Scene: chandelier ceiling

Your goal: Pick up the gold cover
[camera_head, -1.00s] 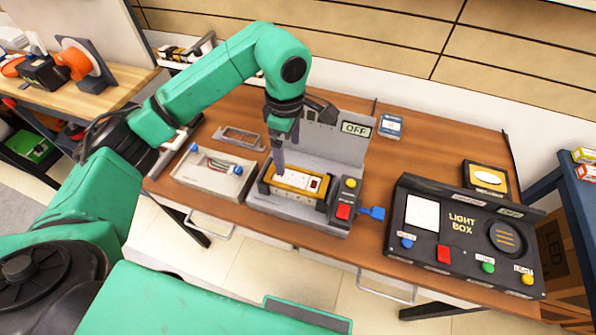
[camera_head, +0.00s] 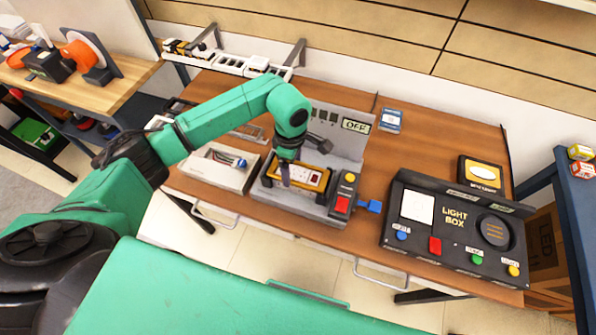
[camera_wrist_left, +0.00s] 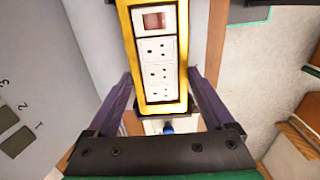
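The gold cover (camera_head: 323,180) is a yellow-gold frame around a white panel with several sockets and a red switch. It lies in the grey machine (camera_head: 345,150) at the table's middle, its left part partly hidden by my left gripper (camera_head: 287,176). In the left wrist view the gold cover (camera_wrist_left: 183,60) runs up from between the two purple fingers of the left gripper (camera_wrist_left: 160,85). The fingers are apart, one on each side of its near end, with a gap seeming to show on both sides. My right gripper is not in view.
A control box with yellow and red buttons (camera_head: 345,190) stands directly right of the gold cover. The black light box (camera_head: 455,225) is further right. A white tray (camera_head: 220,170) lies to the left.

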